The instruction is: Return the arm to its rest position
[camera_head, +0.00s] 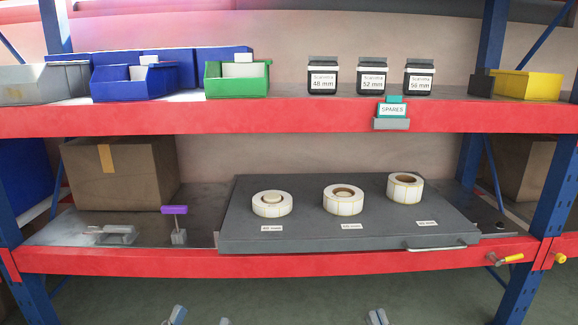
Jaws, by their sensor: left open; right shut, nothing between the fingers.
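My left gripper (199,318) shows only its two fingertips at the bottom edge of the head view, left of centre. The tips are wide apart with nothing between them, so it is open. My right gripper (378,317) shows at the bottom edge, right of centre. Its tips are close together with nothing held, so it is shut. Both are low in the picture, below the lower shelf's red front beam (300,263), and apart from everything on the shelves. The rest of both arms is out of view.
A grey tray (240,240) with a handle bears three label rolls (272,204) in a row. A cardboard box (122,172) and a purple-tagged stand (178,238) are left of it. The upper shelf holds bins and three black jars (372,76). Yellow-handled parts (513,258) sit at the right.

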